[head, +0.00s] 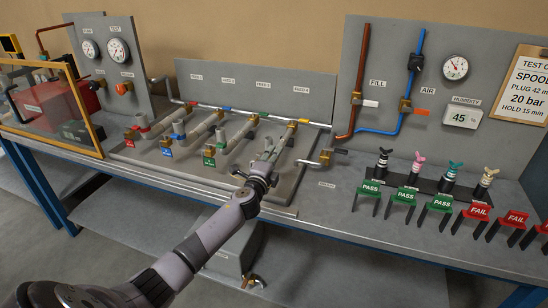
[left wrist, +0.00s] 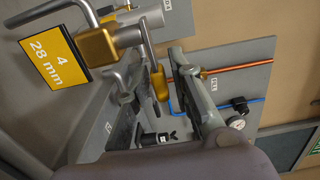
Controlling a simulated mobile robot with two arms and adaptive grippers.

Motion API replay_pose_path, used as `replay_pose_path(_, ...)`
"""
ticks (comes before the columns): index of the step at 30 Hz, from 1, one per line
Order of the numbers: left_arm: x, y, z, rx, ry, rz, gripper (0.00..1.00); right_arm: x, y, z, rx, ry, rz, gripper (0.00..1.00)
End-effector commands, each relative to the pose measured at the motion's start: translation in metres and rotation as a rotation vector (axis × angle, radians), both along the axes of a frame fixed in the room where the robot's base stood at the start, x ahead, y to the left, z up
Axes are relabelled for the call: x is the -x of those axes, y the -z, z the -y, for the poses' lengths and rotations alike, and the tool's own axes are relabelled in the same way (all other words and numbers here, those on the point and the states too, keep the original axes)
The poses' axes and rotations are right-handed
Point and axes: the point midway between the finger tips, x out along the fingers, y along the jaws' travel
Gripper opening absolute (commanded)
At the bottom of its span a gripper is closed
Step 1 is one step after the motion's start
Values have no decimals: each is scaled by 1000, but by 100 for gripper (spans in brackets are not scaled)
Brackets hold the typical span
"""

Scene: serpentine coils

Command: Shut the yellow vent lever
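The yellow vent lever (left wrist: 160,83) shows in the left wrist view beside a brass valve body (left wrist: 97,46) on a grey pipe. A yellow tag (left wrist: 54,58) reading "4 28 mm" hangs there. In the head view a small yellow part (head: 293,122) marks this fourth pipe, but the lever is mostly hidden by my gripper. My left gripper (head: 285,137) reaches over the fourth pipe. In the wrist view its fingers (left wrist: 160,75) are apart, with the yellow lever in the gap between them. I cannot tell whether either finger touches it. My right gripper is out of view.
Neighbouring pipes carry red (head: 167,152), blue and green (head: 209,161) tags to the left. A panel with copper and blue tubes (head: 418,60) stands to the right. Coloured fittings and PASS (head: 371,187) and FAIL stands line the bench's right side. A clear guard (head: 50,108) stands far left.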

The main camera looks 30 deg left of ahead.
Motion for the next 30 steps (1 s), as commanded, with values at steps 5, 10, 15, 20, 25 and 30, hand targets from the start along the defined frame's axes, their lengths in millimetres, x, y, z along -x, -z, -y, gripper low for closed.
replay_pose_path(5,0,0,0,0,1,0,30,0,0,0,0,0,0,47)
replay_pose_path(10,0,0,0,0,1,0,30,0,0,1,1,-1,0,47)
replay_pose_path(15,7,1,2,-1,1,-1,30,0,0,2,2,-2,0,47)
replay_pose_path(20,29,1,8,-2,3,-1,30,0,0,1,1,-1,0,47)
replay_pose_path(25,64,2,17,0,4,-2,30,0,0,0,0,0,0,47)
replay_pose_path(30,94,1,25,1,3,-2,30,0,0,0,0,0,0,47)
